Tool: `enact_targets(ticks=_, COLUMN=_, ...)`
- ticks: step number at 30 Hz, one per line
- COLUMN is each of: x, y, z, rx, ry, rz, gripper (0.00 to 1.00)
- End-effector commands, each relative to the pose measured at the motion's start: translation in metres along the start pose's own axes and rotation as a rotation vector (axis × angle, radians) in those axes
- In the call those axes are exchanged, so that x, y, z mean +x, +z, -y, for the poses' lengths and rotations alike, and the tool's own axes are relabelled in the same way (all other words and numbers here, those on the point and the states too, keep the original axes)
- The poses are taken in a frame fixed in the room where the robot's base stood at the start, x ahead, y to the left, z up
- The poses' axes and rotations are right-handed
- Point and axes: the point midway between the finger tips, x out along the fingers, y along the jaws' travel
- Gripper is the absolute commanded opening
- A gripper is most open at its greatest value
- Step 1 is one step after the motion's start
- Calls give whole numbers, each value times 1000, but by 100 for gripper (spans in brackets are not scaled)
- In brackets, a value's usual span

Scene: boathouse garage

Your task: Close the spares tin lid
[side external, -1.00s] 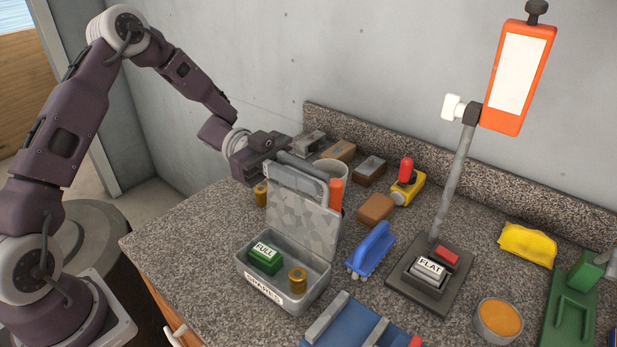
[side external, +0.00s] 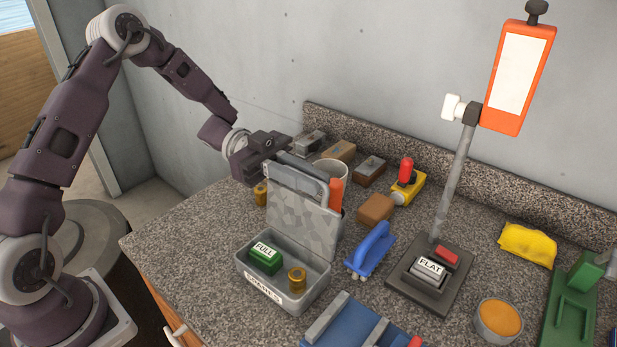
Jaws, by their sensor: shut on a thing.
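The spares tin (side external: 310,293) is a grey box with a "SPARES" label on its front. Its lid (side external: 302,222) stands up at the back, open. Inside the tin are a green block marked "FULL" (side external: 266,259) and a brass ring-shaped piece (side external: 297,280). My gripper (side external: 303,176) is at the top edge of the raised lid, its long grey fingers lying along that edge. It is shut on the lid, though the exact contact is partly hidden by the fingers.
A blue-handled brush (side external: 371,250) stands just right of the tin. A blue tray (side external: 345,325) lies in front. A lamp-like stand (side external: 456,190) rises at the right beside a "FLAT" block (side external: 429,271). A cup (side external: 332,171) and small blocks crowd behind the lid.

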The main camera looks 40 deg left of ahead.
Motion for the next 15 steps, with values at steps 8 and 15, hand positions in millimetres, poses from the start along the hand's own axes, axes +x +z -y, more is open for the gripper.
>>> enact_targets(ticks=8, x=0, y=-1, z=-6, rx=43, ry=-1, rz=1, gripper=0)
enact_targets(ticks=15, x=0, y=-1, z=-27, rx=194, ry=-1, rz=2, gripper=0)
